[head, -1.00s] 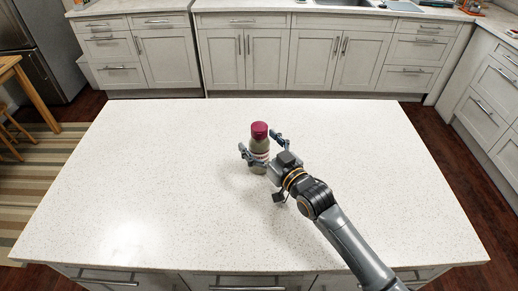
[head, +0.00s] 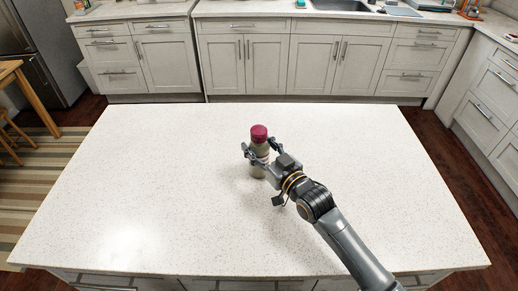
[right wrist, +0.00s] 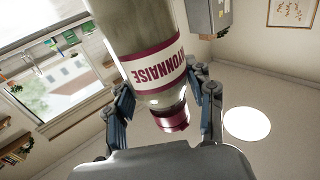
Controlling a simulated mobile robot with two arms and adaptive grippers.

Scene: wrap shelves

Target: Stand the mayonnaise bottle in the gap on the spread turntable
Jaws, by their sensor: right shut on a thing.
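The mayonnaise bottle (head: 258,146) has a dark pink cap and a pale body, and stands upright over the middle of the white island counter in the head view. Its label reads "AYONNAISE" in the right wrist view, where the bottle (right wrist: 153,62) fills the space between the fingers. My right gripper (head: 261,149) is shut around the bottle's body, one finger on each side. I cannot tell if the bottle's base touches the counter. No turntable is in view. My left gripper is not in view.
The speckled white counter (head: 150,190) is otherwise bare, with free room all around the bottle. Light grey cabinets (head: 250,62) line the wall behind it. A wooden table or stool (head: 20,90) stands beyond the counter's left side.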

